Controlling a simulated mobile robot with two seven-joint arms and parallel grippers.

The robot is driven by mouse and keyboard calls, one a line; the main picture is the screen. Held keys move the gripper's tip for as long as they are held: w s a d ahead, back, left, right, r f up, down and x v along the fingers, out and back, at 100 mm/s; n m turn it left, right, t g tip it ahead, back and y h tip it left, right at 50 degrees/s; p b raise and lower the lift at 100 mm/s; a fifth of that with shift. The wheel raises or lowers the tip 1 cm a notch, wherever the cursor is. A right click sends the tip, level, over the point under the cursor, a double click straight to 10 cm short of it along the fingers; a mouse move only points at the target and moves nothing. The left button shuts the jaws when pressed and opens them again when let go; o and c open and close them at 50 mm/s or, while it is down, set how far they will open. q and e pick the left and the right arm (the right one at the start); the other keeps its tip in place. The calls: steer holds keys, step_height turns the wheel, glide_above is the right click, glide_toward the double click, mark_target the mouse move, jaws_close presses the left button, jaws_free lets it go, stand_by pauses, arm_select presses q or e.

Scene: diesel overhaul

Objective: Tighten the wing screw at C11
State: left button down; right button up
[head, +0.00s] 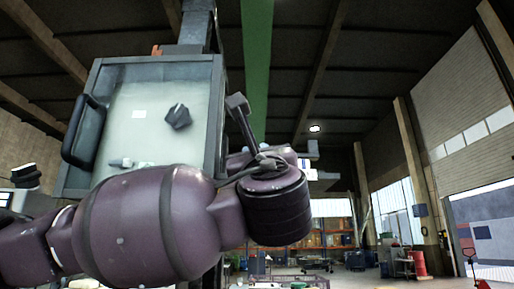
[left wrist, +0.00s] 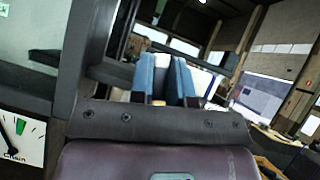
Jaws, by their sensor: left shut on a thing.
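My left gripper (left wrist: 162,84) shows in the left wrist view, with two blue fingers pointing away from the camera. It is shut on a pale piece (left wrist: 160,66) between the fingers, and a small orange bit (left wrist: 158,102) shows at their base. I cannot tell whether this piece is the wing screw, and I read no C11 label. In the head view my purple left arm crosses the front of a grey cabinet and hides most of the gripper area. My right gripper is in neither view.
The grey cabinet (head: 214,90) has a pale front panel, a black handle (head: 84,131) and a dark knob (head: 178,116). A dial with a green sector (left wrist: 20,138) is at lower left in the wrist view. Shelving (head: 335,238) and a red pallet jack (head: 476,270) stand far off.

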arm_select(q)
steer(key=shift+w+m+g+h+p, duration=0.1)
steer(key=shift+m+g+h+p, duration=1.25)
steer(key=shift+m+h, duration=2.25)
steer(key=shift+s+m+g+h+p, duration=0.1)
steer(key=shift+m+g+h+p, duration=1.25)
steer(key=shift+m, duration=4.25)
steer(key=shift+w+m+g+h+p, duration=0.1)
steer(key=shift+m+g+h+p, duration=1.2)
steer(key=shift+m+h, duration=2.45)
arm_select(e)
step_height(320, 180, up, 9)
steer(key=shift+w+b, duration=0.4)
